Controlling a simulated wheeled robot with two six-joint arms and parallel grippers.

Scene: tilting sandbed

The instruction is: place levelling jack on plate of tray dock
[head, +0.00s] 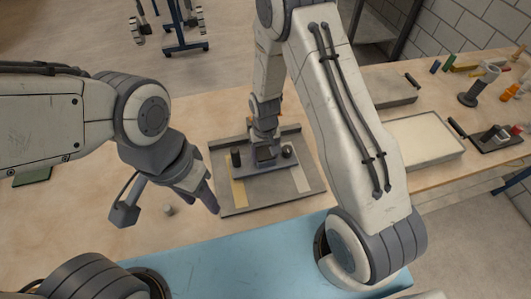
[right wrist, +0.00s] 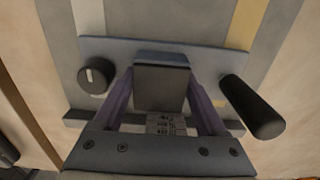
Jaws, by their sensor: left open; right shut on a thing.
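A dark block, which I take to be the levelling jack (right wrist: 162,88), is between the fingers of my right gripper (right wrist: 160,80); it also shows in the head view (head: 265,154). It is over the middle of a blue-grey plate (right wrist: 215,68), with a round knob on one side and a black cylindrical post on the other. I cannot tell whether it rests on the plate. The plate lies on a grey board, apparently the tray dock (head: 240,203), with a yellow and a pale strip. My left gripper (head: 168,203) is open and empty, left of the board.
A tray of pale sand (head: 463,151), a grey lidded box (head: 392,100) and several small items stand at the right. A blue surface (head: 245,262) borders the table's near side.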

